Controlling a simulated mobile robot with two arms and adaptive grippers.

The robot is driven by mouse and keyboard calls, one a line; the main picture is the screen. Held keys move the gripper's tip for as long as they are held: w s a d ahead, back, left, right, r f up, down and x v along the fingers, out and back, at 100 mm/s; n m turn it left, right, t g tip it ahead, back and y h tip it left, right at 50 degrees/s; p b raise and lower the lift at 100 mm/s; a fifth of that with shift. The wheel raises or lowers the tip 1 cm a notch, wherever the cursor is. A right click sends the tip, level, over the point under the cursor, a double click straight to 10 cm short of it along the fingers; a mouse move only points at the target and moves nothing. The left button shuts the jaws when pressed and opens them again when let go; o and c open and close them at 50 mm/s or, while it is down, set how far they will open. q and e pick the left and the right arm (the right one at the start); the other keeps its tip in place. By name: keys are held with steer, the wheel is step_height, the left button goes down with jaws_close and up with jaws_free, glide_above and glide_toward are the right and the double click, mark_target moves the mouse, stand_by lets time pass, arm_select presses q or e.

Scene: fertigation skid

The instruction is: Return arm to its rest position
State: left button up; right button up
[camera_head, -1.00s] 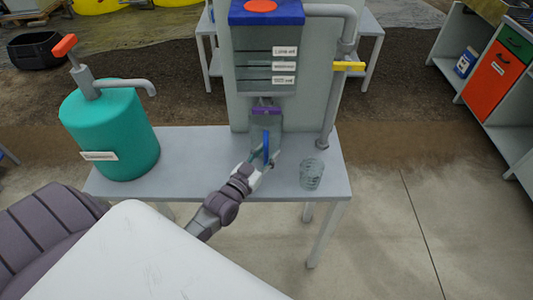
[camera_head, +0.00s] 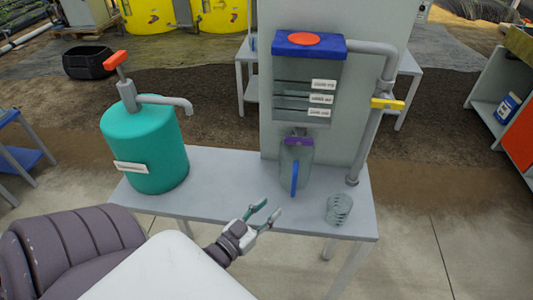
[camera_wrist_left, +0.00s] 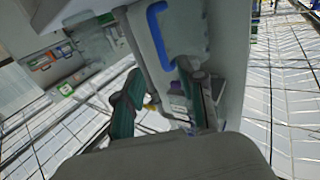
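A clear jug (camera_head: 304,165) with a blue handle (camera_head: 294,179) stands under the dispenser, behind and apart from the gripper. The blue handle also shows in the left wrist view (camera_wrist_left: 158,35). My right gripper is in neither view.
A teal pump tank (camera_head: 150,150) with a spout stands at the table's left. A clear ribbed cup (camera_head: 339,208) stands near the right front. The dispenser tank (camera_head: 306,75) has a blue lid and a pipe with a yellow valve lever (camera_head: 388,104).

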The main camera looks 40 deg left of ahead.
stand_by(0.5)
arm_select(q)
steer(key=s+d+f+m+g, duration=0.1)
steer(key=s+d+f+g, duration=0.25)
steer(key=d+g, duration=0.4)
steer(key=s+g, duration=0.7)
steer(key=s, duration=0.3)
step_height(320, 180, down, 25)
steer(key=d+g, duration=0.1)
steer(key=s+a+f+g, duration=0.1)
steer(key=s+a+f, duration=0.2)
steer(key=s+f, duration=1.4)
steer(key=shift+s+f+m+y, duration=0.2)
steer(key=shift+s+m+y, duration=0.15)
steer(key=shift+s, duration=0.25)
